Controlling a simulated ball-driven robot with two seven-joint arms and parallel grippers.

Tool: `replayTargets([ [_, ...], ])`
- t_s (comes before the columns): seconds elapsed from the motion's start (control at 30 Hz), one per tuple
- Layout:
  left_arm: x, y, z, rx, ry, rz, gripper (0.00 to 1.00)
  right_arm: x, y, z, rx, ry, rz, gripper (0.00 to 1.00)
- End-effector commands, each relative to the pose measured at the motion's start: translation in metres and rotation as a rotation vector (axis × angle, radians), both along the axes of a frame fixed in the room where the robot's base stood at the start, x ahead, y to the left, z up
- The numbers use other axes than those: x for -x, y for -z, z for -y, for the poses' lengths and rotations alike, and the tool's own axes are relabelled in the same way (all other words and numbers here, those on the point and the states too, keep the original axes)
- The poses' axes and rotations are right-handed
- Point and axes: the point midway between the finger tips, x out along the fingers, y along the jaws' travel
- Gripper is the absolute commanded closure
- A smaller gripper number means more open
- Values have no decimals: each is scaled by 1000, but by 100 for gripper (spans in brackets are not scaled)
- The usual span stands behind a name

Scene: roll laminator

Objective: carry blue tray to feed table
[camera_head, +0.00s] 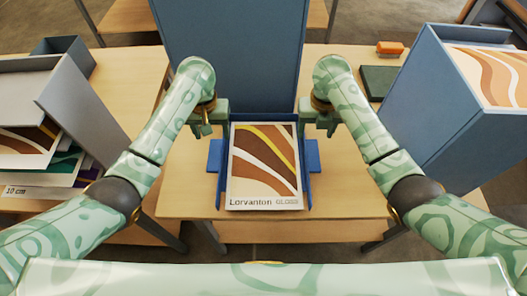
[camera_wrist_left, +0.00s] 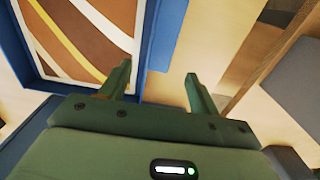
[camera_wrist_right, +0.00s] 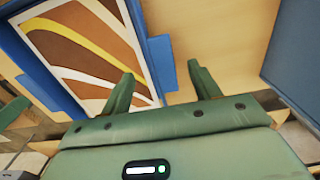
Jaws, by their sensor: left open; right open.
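The blue tray (camera_head: 311,178) lies on the wooden table in the middle of the head view, with tabs at its left and right sides. A printed sheet (camera_head: 264,165) reading "Lorvanton GLOSS" lies in it. My left gripper (camera_head: 206,130) is open and empty near the tray's far left corner; its fingers (camera_wrist_left: 158,85) show beside the tray's edge in the left wrist view. My right gripper (camera_head: 318,128) is open and empty near the far right corner; its fingers (camera_wrist_right: 160,85) show beside the tray in the right wrist view. I cannot identify the feed table for certain.
A large blue upright box (camera_head: 230,50) stands behind the tray. A blue cabinet (camera_head: 425,105) with a print on top stands at right. A grey rack (camera_head: 75,105) with prints stands at left. A green block (camera_head: 380,82) and orange block (camera_head: 390,47) lie at back right.

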Motion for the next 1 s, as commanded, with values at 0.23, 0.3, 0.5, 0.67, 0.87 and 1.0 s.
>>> replayTargets([
  [0.23,0,42,-1,-2,-1,-1,38,1,42,0,2,-1,-3,38],
  [0.3,0,50,0,-2,-1,-1,38,0,50,0,1,-1,-2,38],
  [0.5,0,60,0,0,-1,2,38,0,61,0,0,-1,1,38],
  [0.67,0,61,0,0,0,2,38,0,62,0,0,-1,1,38],
  [0.87,0,61,0,0,0,2,60,0,61,0,0,-1,1,60],
  [1.0,0,61,0,0,0,2,99,0,61,0,0,-1,1,99],
])
